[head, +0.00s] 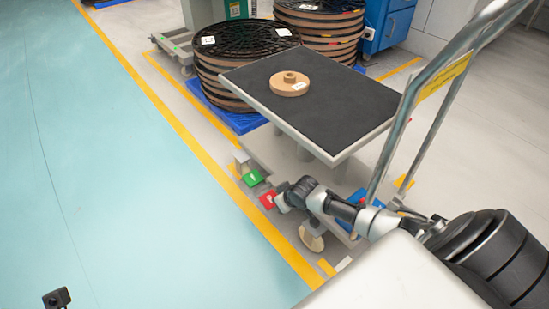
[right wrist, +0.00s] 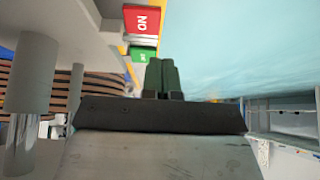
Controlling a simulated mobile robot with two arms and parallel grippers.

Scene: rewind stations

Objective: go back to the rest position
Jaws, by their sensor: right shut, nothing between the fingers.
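My right arm reaches in from the right in the head view, its wrist end low beside the cart's near side. In the right wrist view my right gripper (right wrist: 161,78) has its two dark green fingers together, with nothing between them. My left gripper is not seen. A small black part shows at the bottom left edge of the head view; I cannot tell what it is.
A cart with a black top (head: 340,110) carries a brown reel (head: 289,84). Stacked black-topped reels (head: 245,40) stand behind. The blue-green floor (head: 110,150) at left is clear.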

